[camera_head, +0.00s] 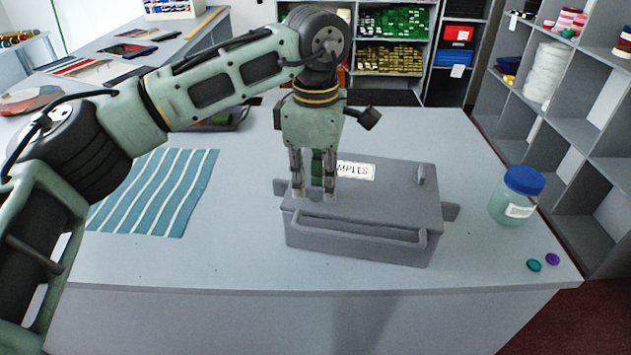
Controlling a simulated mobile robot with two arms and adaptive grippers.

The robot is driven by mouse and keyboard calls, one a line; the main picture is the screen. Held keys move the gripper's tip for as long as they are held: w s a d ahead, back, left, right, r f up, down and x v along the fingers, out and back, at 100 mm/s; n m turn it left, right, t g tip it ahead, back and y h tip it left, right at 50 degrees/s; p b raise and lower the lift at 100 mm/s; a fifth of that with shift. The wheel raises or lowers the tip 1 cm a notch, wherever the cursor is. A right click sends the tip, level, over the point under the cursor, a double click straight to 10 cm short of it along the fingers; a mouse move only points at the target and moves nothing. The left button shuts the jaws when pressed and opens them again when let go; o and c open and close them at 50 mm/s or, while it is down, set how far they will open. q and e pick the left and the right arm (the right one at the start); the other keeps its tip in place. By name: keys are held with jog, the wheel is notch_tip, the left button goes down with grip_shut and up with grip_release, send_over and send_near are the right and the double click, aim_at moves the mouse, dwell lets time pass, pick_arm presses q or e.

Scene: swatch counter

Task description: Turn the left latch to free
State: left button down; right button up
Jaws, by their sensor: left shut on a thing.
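A grey case (355,238) stands on the counter, its lid closed and a white label (356,171) ending in "MPLES" on top. My left gripper (313,194) points straight down over the case's left part. Its two fingers are shut on the left latch, which is mostly hidden between them, so its angle cannot be told. The right latch (421,174) is a small grey upright piece on the lid's right side. A grey bar handle (358,232) runs along the front. My right gripper is not in view.
A blue-lidded jar (515,196) stands right of the case, with a teal button (533,265) and a purple button (552,259) near the counter edge. Striped teal cloth (160,192) lies to the left. Shelves stand behind and right. The front counter strip is clear.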

aim_at(316, 188)
pick_arm(q)
jog(key=c, duration=1.8)
grip_release()
jog(key=shift+c, duration=0.2)
jog(key=shift+r, duration=0.1)
notch_tip(316, 188, up, 12)
